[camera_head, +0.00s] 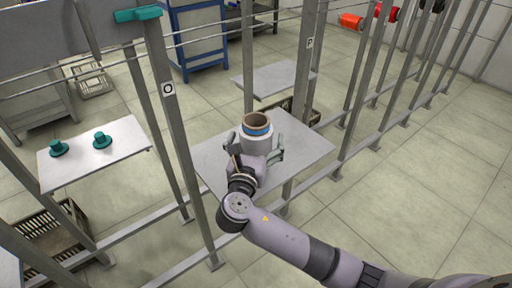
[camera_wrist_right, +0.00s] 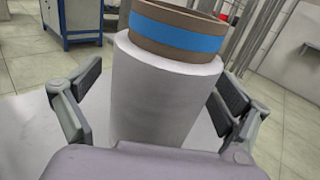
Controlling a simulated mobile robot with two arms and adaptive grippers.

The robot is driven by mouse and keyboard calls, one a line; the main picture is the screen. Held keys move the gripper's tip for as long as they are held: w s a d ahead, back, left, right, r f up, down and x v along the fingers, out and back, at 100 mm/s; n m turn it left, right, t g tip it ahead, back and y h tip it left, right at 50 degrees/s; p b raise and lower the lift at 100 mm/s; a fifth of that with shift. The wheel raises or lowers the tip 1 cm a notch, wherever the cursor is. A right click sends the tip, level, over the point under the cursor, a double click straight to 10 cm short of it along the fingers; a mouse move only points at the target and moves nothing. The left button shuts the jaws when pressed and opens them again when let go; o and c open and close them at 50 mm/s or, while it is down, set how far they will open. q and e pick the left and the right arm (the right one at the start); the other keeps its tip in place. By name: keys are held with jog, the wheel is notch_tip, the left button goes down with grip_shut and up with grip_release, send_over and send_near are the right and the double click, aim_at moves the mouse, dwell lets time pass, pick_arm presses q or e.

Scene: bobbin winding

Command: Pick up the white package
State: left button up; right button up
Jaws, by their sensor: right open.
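The white package (camera_head: 257,145) is an upright white cylinder with a brown tube and a blue band at its top. It stands on a grey shelf (camera_head: 308,148) in the middle of the head view. My right gripper (camera_head: 255,152) is open, with one finger on each side of the package. In the right wrist view, the package (camera_wrist_right: 160,95) rises between the two spread finger pads, with a gap visible at each side. Its lower part is hidden by the gripper body. My left gripper is not in view.
A metal post marked O (camera_head: 168,90) stands just left of the shelf, and a post marked P (camera_head: 309,45) stands behind it. Thin horizontal rods run across behind. Another shelf (camera_head: 75,170) at left holds two green pieces (camera_head: 102,140). Floor at right is clear.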

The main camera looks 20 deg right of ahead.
jog(key=shift+c, duration=0.2)
jog(key=c, duration=1.4)
jog(key=shift+r, duration=0.1)
